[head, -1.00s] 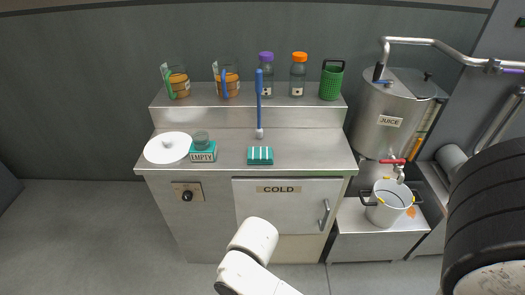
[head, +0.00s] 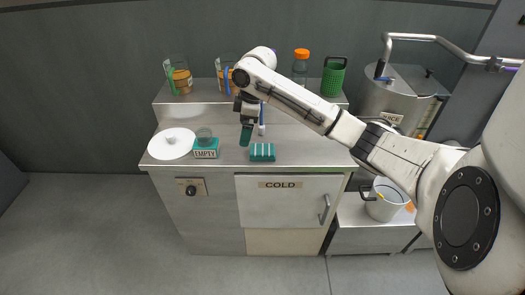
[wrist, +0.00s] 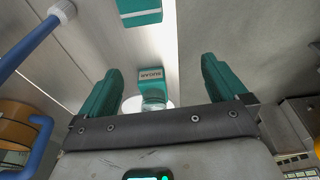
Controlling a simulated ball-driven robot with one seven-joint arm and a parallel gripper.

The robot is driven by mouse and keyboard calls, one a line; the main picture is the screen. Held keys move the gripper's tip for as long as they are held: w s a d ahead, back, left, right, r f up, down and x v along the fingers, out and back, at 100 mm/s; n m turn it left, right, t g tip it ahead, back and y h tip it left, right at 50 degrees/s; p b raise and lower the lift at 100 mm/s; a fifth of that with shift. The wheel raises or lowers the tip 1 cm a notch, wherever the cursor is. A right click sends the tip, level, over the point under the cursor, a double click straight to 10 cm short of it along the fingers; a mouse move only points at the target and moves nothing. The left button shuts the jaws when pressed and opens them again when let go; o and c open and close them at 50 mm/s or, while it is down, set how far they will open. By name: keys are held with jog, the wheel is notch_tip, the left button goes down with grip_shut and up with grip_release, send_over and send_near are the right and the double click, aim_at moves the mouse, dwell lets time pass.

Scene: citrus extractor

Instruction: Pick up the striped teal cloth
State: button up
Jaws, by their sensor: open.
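The striped teal cloth (head: 262,152), a small folded block with white stripes, lies near the front edge of the steel counter, above the cold door. It also shows at the top of the wrist view (wrist: 139,14), partly cut off. My gripper (head: 246,136) hangs above the counter just to the left of the cloth, apart from it in the head view. In the wrist view my gripper (wrist: 161,66) has its two teal fingers spread wide with nothing held between them.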

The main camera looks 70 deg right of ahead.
jog(key=g, duration=0.1)
send_near(263, 149)
jog(key=f, duration=0.3)
jog(key=shift+w+d+f+m, duration=0.1)
jog(key=shift+w+f+m, duration=0.1)
jog(key=shift+m, duration=0.1)
jog(key=shift+w+a+f+p, duration=0.1)
jog(key=shift+a+f+p, duration=0.05)
jog(key=shift+f, duration=0.8)
jog(key=shift+w+a+f+p, duration=0.1)
jog(key=shift+a+f+p, duration=0.05)
jog(key=shift+f, duration=0.8)
jog(key=shift+w+a+f+p, duration=0.1)
jog(key=shift+a+f+p, duration=0.05)
jog(key=shift+f, duration=0.8)
jog(key=shift+c, duration=0.2)
jog(key=c, duration=1.1)
jog(key=shift+r, duration=0.1)
